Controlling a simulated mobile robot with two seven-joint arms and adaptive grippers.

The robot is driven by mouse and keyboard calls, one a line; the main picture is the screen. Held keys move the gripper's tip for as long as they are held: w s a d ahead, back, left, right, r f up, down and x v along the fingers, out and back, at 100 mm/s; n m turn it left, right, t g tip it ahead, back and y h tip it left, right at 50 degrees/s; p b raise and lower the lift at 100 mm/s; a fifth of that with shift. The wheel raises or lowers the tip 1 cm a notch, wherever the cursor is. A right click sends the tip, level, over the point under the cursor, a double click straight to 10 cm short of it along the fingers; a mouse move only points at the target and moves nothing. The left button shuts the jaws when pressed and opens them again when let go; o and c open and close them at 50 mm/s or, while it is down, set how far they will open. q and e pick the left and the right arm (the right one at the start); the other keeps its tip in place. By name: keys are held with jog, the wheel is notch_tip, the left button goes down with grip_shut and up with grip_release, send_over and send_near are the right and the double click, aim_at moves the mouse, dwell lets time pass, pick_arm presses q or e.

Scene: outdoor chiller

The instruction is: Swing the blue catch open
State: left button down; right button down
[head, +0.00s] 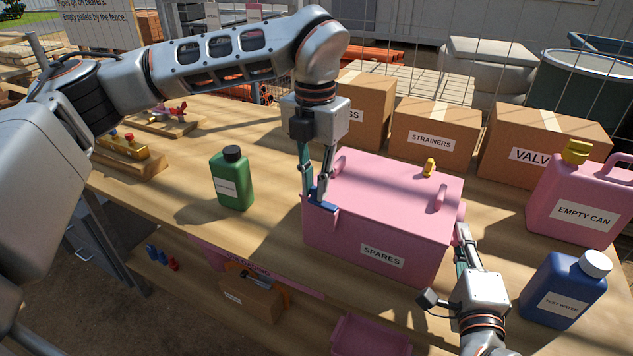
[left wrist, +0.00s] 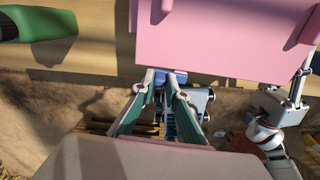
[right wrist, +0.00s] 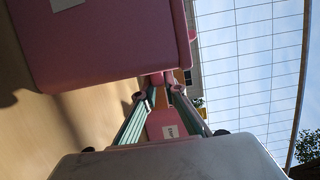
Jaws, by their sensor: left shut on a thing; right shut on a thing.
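The pink SPARES box (head: 345,237) stands on the wooden bench with its lid down. The blue catch (head: 322,203) is at the lid's front left edge. My left gripper (head: 319,190) reaches down from above and is shut on the blue catch, which shows between the fingertips in the left wrist view (left wrist: 172,76). My right gripper (head: 463,240) is at the box's right end. In the right wrist view its fingers close on a small pink side handle (right wrist: 158,78) of the box. The fingers partly hide both grips.
A yellow catch (head: 429,167) sits at the lid's back edge. A green bottle (head: 232,179) stands left of the box. A blue bottle (head: 563,290) and a pink can (head: 582,200) stand to the right. Cardboard boxes (head: 433,131) line the back.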

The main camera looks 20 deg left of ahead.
aim_at(315, 188)
pick_arm(q)
jog(key=shift+s+n, duration=0.15)
jog(key=shift+n, duration=0.35)
jog(key=c, duration=2)
grip_release()
jog(key=shift+r, duration=0.1)
notch_tip(315, 188, up, 12)
jog(key=shift+f, duration=0.1)
pick_arm(e)
jog(key=c, duration=2)
grip_release()
